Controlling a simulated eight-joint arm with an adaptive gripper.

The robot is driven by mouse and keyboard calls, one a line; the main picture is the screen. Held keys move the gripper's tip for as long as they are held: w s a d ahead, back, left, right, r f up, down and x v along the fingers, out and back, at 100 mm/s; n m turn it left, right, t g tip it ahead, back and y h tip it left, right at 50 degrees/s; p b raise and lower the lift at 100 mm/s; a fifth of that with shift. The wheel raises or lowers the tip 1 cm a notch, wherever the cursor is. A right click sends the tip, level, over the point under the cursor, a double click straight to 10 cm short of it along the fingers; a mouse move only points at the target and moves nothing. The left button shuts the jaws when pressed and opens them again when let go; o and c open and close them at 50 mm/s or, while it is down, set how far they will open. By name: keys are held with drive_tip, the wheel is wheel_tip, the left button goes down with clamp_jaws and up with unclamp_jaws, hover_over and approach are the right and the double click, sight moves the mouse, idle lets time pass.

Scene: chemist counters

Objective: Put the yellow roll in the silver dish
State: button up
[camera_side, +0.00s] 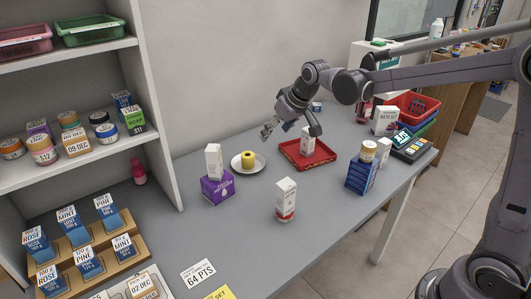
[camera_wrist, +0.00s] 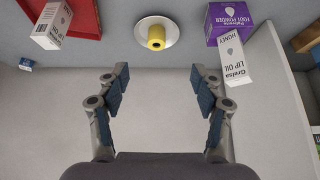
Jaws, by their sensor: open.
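The yellow roll (camera_side: 248,160) stands on a pale silver dish (camera_side: 261,164) on the grey counter. In the wrist view the roll (camera_wrist: 156,38) is upright on the dish (camera_wrist: 171,27), ahead of my gripper and beyond its fingertips. My gripper (camera_side: 292,128) is in the air to the right of the dish, above the counter, with its fingers spread wide. In the wrist view my gripper (camera_wrist: 159,78) has nothing between its fingers.
A red tray (camera_side: 322,156) with a white box (camera_side: 306,140) lies right of the dish. A purple box (camera_side: 217,187) with a white box (camera_side: 213,160) on top stands left. Another white box (camera_side: 285,200) stands in front. Shelves (camera_side: 90,160) rise at the left.

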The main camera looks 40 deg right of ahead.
drive_tip(key=s+a+f, duration=0.1)
drive_tip(key=s, duration=2.4)
drive_tip(key=shift+s+f+t, duration=0.15)
drive_tip(key=shift+f+t, duration=0.25)
